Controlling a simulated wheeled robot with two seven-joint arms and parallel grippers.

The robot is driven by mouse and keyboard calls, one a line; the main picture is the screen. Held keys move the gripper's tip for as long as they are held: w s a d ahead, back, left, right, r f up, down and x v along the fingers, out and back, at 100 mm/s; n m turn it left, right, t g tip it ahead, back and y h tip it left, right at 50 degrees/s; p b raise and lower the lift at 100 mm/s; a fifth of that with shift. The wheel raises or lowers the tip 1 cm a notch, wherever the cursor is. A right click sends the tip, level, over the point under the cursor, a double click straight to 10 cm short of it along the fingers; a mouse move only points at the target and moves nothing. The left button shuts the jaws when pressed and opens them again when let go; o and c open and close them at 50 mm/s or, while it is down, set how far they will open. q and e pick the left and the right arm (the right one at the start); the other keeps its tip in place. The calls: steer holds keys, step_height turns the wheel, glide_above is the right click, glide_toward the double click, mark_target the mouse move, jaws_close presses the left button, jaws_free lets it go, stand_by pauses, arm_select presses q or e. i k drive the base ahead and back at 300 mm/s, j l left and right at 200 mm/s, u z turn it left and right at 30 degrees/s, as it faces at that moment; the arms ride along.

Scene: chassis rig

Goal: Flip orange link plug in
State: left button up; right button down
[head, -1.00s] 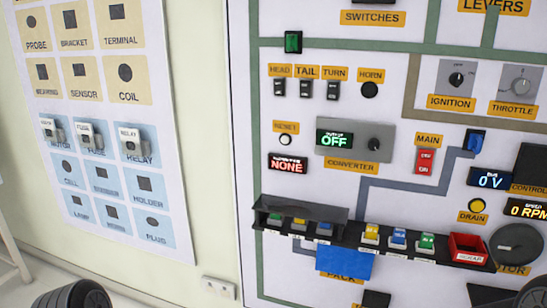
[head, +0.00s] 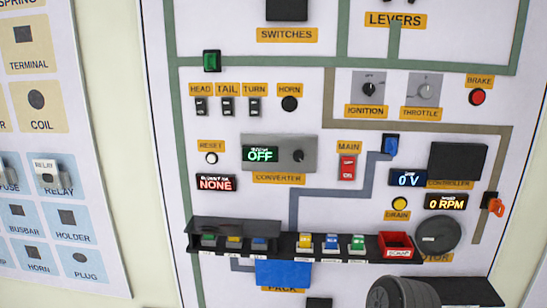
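The orange link plug (head: 496,207) is at the right side of the board in the head view. It hangs just below and beside a small black socket (head: 489,198), next to the 0 RPM display. It is small here, and I cannot tell how it is attached. A dark ribbed rounded part of my own arm shows at the bottom edge. No gripper fingers are in view.
A shelf (head: 290,246) with several coloured parts and a red scrap bin (head: 396,244) runs across the lower board. A round grey motor disc (head: 438,235) sits right of the bin. The MAIN switch (head: 347,168) is red. The converter display (head: 262,154) reads OFF.

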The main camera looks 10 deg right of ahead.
mark_target(493, 204)
steer(key=z, duration=1.8)
